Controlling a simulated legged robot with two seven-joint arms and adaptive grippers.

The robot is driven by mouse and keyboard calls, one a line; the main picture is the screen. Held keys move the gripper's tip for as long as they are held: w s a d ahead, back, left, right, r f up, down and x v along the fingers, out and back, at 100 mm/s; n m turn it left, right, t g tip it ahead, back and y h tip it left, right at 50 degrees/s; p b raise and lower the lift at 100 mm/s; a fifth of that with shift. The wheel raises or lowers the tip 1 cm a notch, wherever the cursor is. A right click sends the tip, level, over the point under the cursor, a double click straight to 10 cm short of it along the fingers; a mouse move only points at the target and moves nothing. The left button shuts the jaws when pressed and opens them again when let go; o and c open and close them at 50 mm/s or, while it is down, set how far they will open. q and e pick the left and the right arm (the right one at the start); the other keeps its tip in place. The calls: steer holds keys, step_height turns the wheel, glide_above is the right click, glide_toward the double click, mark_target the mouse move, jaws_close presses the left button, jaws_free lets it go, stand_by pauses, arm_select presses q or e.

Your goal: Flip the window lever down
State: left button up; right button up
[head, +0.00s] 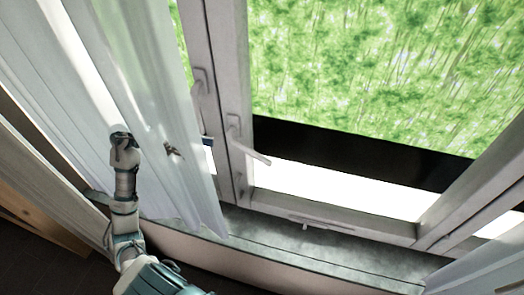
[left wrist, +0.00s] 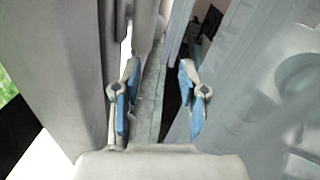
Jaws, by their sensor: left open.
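The window lever (head: 249,151) is a pale handle on the upright window frame. It sticks out to the right and tilts slightly downward. My left gripper (head: 190,146) is to the left of the lever and apart from it. The white curtain hides much of this gripper; a dark finger part and a blue-padded fingertip show past it. In the left wrist view my left gripper (left wrist: 158,96) is open, with its blue pads apart and nothing seen held between them. I cannot clearly make out the lever in that view. My right gripper is not in view.
The white curtain (head: 75,85) hangs around my left wrist. A second handle (head: 200,82) is on the neighbouring frame, up and left of the lever. The window sill (head: 275,240) runs below. A small latch (head: 318,225) is on the bottom rail. Room right of the lever is clear.

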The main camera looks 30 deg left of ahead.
mark_target(259, 155)
arm_select(q)
steer(key=p+x, duration=0.3)
steer(key=x, duration=1.1)
steer(key=shift+w+r+p, duration=0.1)
steer(key=shift+p, duration=0.3)
steer(key=shift+d, duration=0.25)
steer(key=shift+a, duration=0.5)
steer(key=shift+c, duration=0.2)
steer(key=shift+a, duration=0.45)
jaws_close()
steer(key=shift+d, duration=0.15)
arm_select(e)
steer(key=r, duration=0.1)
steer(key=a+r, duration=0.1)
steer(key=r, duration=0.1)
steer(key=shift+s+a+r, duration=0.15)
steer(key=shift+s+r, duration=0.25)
